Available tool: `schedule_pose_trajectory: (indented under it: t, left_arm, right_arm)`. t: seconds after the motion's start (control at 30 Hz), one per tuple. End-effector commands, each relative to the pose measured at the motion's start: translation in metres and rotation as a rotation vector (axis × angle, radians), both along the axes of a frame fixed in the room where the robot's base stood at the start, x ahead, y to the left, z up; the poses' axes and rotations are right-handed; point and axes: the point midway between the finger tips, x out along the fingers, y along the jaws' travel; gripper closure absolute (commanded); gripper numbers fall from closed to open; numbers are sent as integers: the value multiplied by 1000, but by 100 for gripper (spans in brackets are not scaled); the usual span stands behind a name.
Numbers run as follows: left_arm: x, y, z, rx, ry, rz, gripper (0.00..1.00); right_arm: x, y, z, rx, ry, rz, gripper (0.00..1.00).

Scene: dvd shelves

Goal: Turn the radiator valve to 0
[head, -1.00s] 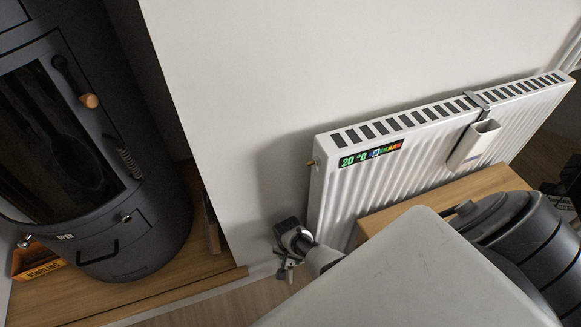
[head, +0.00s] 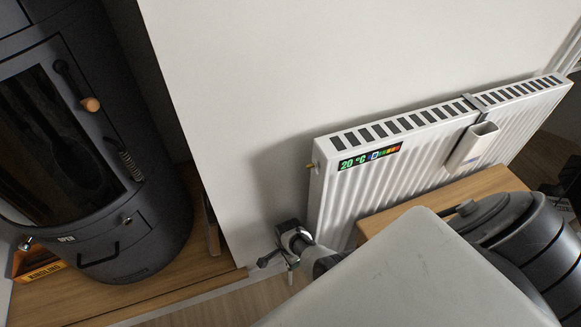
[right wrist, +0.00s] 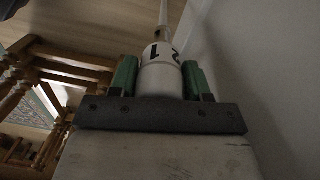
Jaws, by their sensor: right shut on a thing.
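The white radiator valve head (right wrist: 160,80) sits between the two green-padded fingers of my right gripper (right wrist: 161,70) in the right wrist view. The digits 1 and 2 show on its collar; no 0 is visible to me. A pale pipe runs on beyond it. In the head view, my right gripper (head: 290,240) is at the lower left corner of the white radiator (head: 405,178), where the valve is mostly hidden. The gripper is shut on the valve. My left gripper is not in view.
A display (head: 368,157) on the radiator reads 20 °C. A white holder (head: 472,146) hangs on its front. A wooden surface (head: 480,185) stands before the radiator. A dark stove (head: 90,150) stands left, with an orange box (head: 38,266) beside it.

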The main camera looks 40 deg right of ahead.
Motion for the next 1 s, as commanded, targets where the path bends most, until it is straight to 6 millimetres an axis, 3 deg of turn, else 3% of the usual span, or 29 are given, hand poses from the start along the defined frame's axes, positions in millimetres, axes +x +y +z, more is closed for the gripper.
schedule_pose_trajectory:
  t: [0.53, 0.57, 0.7, 1.0]
  left_arm:
    - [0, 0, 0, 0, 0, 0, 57]
    - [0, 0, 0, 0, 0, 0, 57]
    - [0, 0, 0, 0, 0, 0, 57]
    - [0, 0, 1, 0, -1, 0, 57]
  right_arm:
    - [1, -1, 0, -1, -2, -27, 77]
    - [1, -1, 0, -1, -2, -27, 48]
    - [0, -1, 0, -1, -2, -26, 27]
    - [0, -1, 1, -1, 0, -24, 27]
